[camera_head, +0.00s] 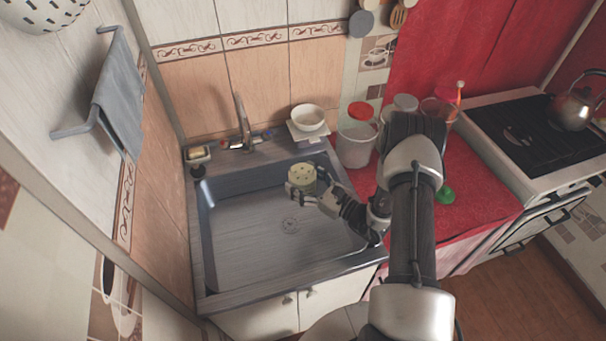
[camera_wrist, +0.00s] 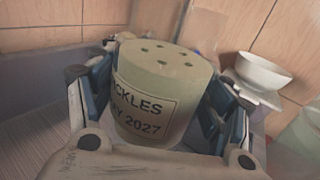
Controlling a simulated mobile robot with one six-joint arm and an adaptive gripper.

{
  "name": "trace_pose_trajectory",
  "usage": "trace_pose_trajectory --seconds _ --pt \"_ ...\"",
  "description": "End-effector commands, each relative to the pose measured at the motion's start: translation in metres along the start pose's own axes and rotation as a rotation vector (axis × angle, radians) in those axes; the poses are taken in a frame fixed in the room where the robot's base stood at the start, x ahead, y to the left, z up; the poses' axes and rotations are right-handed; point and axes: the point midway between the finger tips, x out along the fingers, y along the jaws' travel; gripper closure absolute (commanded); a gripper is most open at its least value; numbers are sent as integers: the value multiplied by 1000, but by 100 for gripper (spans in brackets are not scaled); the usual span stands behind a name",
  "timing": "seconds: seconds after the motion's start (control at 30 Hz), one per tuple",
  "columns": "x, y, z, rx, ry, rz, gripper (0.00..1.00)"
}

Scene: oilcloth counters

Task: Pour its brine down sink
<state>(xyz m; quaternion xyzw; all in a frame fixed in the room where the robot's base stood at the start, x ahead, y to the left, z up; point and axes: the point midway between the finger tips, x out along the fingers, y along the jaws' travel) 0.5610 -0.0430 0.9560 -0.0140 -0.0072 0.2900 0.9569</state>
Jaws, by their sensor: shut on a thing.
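My gripper (camera_head: 306,189) is shut on a pale cream-green jar (camera_head: 302,175) and holds it above the sink. In the wrist view the jar (camera_wrist: 160,95) sits between the two fingers, upright or nearly so. Its label reads "...CKLES" and "...Y 2027", partly cut off. Its top has several small dark holes. No liquid shows coming out, and its inside is hidden. The metal sink (camera_head: 250,255) lies under the jar, with a round drain (camera_head: 290,225) in its floor. The faucet (camera_head: 243,125) stands at the back of the sink.
A white bowl (camera_head: 308,117) stands on a pale stand behind the sink, to the right of the faucet. A clear container with a red lid (camera_head: 362,112) and other jars stand on the red counter (camera_head: 475,215) to the right. A soap dish (camera_head: 198,155) sits at the sink's left corner.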

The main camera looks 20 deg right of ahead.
Motion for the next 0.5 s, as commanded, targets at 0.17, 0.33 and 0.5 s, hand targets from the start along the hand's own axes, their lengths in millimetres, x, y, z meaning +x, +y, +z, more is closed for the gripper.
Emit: trace_pose_trajectory --seconds 0.17,0.33,0.5 --pt "0 1 -12 -117 -28 0 79" --pt "0 1 -21 -256 -56 -1 79" --pt "0 2 -27 -354 -75 -1 79"
